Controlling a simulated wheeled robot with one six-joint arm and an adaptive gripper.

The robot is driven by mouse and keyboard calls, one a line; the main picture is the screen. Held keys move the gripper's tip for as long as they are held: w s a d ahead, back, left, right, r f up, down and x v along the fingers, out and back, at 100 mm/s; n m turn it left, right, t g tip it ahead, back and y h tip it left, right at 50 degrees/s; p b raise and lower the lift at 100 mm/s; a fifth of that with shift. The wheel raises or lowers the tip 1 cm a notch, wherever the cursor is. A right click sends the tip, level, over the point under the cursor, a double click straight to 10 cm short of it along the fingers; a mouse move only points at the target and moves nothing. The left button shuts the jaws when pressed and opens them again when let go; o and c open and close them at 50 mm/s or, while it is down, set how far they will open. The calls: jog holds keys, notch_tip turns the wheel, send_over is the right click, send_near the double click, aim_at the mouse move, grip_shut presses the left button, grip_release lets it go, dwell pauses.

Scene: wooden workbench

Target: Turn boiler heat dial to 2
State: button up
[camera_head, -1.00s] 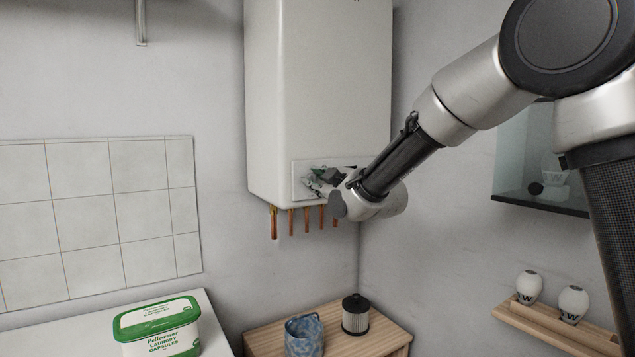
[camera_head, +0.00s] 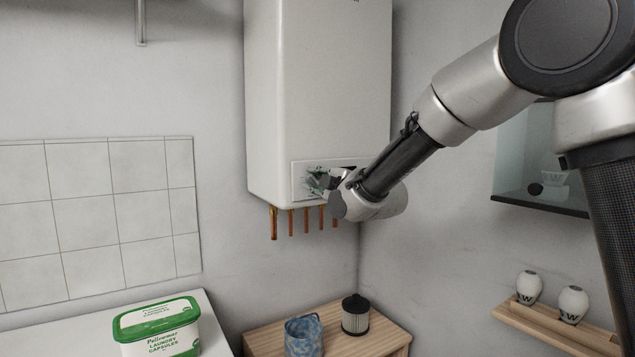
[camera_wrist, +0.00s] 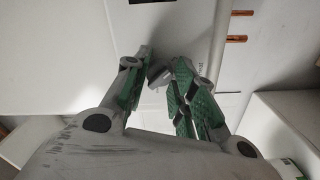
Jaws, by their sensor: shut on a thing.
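The white boiler (camera_head: 318,90) hangs on the wall in the corner, with a pale control panel (camera_head: 299,181) low on its front. My gripper (camera_head: 316,180) is at this panel, its green-padded fingers against the boiler front. In the wrist view my gripper (camera_wrist: 162,66) is shut on a small grey heat dial (camera_wrist: 157,73), with a finger on each side. The dial is mostly hidden by the fingers, and its pointer and the number it is at cannot be read. In the head view the fingers and wrist cover the dial.
Copper pipes (camera_head: 291,221) stick out below the boiler. A wooden table (camera_head: 262,338) below holds a blue patterned cup (camera_head: 304,336) and a black-capped canister (camera_head: 355,314). A green and white capsule box (camera_head: 158,328) stands at left. A glass-fronted cabinet (camera_head: 520,165) is at right.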

jog(key=o, duration=1)
jog(key=shift+o, duration=0.2)
jog(key=v, duration=1.2)
